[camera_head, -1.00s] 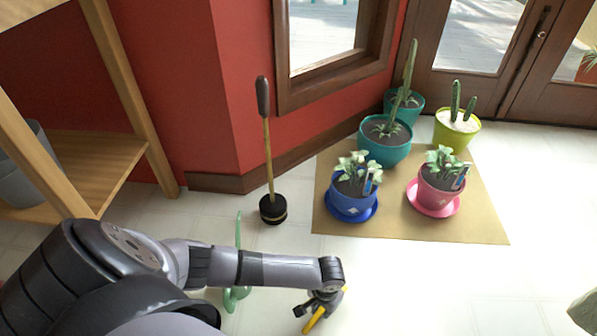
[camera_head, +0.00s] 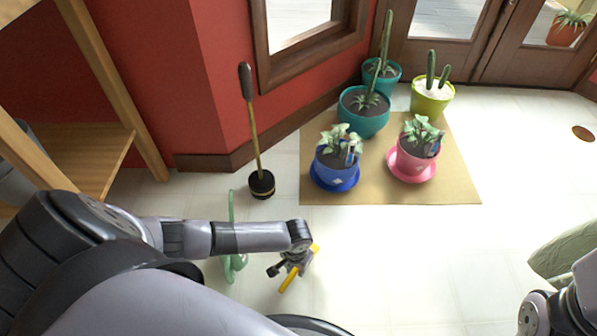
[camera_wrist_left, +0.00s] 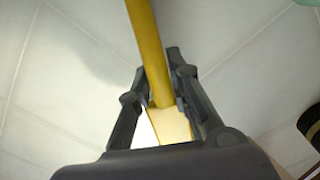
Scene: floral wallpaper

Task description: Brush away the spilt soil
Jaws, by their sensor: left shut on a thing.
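My left gripper (camera_head: 297,262) is shut on a yellow handle (camera_head: 289,279), held above the pale floor. In the left wrist view, the yellow handle (camera_wrist_left: 147,45) runs between the two fingers (camera_wrist_left: 160,100); whether it ends in brush bristles cannot be seen. A brown round patch (camera_head: 583,133), which may be the spilt soil, lies on the floor at the far right, well away from the left gripper. My right arm (camera_head: 552,312) shows only in part at the lower right, and its gripper is out of view.
Potted plants, including a blue pot (camera_head: 336,172) and a pink pot (camera_head: 412,163), stand on a tan mat (camera_head: 400,193). A long-handled black-based tool (camera_head: 262,186) and a pale green object (camera_head: 233,265) stand left of the gripper. A grey-green object (camera_head: 560,250) is at right. Floor between is clear.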

